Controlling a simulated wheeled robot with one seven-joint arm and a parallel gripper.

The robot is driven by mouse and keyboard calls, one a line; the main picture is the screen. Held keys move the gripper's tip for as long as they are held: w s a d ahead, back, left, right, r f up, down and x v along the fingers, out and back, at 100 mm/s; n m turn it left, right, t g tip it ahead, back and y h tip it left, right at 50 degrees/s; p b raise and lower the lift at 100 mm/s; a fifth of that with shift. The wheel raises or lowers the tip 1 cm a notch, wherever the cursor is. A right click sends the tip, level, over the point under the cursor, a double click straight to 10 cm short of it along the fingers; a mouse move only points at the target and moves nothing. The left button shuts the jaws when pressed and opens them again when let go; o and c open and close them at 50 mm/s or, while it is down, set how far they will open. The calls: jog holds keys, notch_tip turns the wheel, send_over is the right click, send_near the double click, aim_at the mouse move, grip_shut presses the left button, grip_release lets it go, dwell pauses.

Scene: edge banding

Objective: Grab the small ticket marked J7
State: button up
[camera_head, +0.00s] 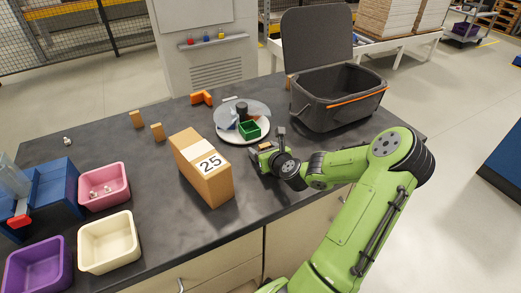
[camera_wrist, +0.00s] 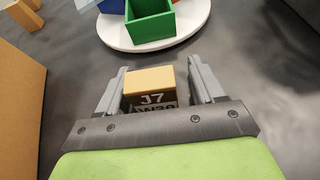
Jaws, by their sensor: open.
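The small ticket marked J7 (camera_wrist: 151,88) is a tan block with a dark label face reading J7 and a second, partly hidden line. In the wrist view it stands between the two fingers of my gripper (camera_wrist: 158,85), with a narrow gap visible on each side. The gripper is open around it. In the head view my gripper (camera_head: 261,160) is low over the dark table, right of the cardboard box marked 25. The ticket is hard to make out there, largely hidden by the gripper.
The cardboard box marked 25 (camera_head: 205,168) stands close left of my gripper. A round white turntable (camera_head: 229,109) with a green bin (camera_head: 250,130) lies just beyond. A dark open case (camera_head: 335,98) stands at the back right. Pink (camera_head: 104,199) and cream (camera_head: 109,255) bins sit at left.

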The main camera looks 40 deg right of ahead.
jog(key=shift+s+a+r, duration=0.25)
jog(key=shift+s+a, duration=0.05)
jog(key=shift+s, duration=0.05)
jog(key=c, duration=1)
